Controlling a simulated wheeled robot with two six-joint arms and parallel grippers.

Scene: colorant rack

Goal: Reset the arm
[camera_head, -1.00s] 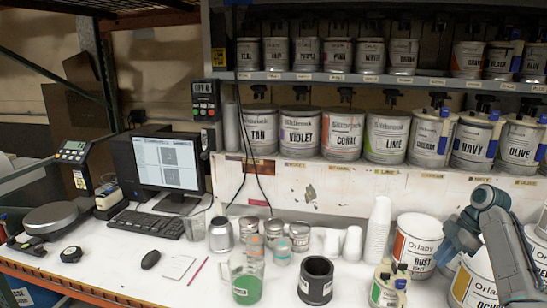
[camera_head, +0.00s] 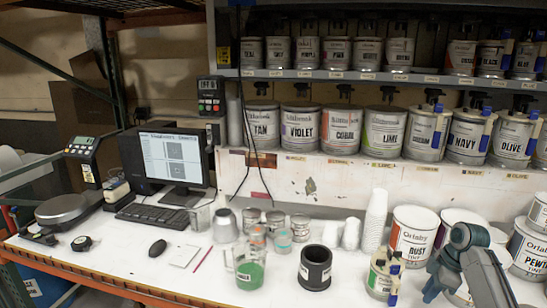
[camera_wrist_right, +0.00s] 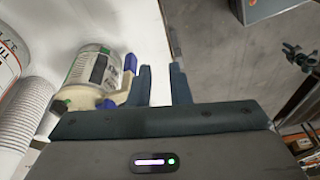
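My right gripper (camera_head: 434,283) shows at the lower right of the head view, low by the bench's right part, beside the small pump can (camera_head: 381,279). In the right wrist view my right gripper (camera_wrist_right: 162,88) has its two dark fingers apart, with a gap and nothing between them. The small pump can (camera_wrist_right: 88,72), with blue and green parts, lies left of the fingers in that view; I cannot tell whether they touch. My left gripper is not in view.
A monitor (camera_head: 172,158) stands left. Shelves of colorant cans (camera_head: 383,135) run behind. Grey floor (camera_wrist_right: 215,60) shows in the wrist view.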

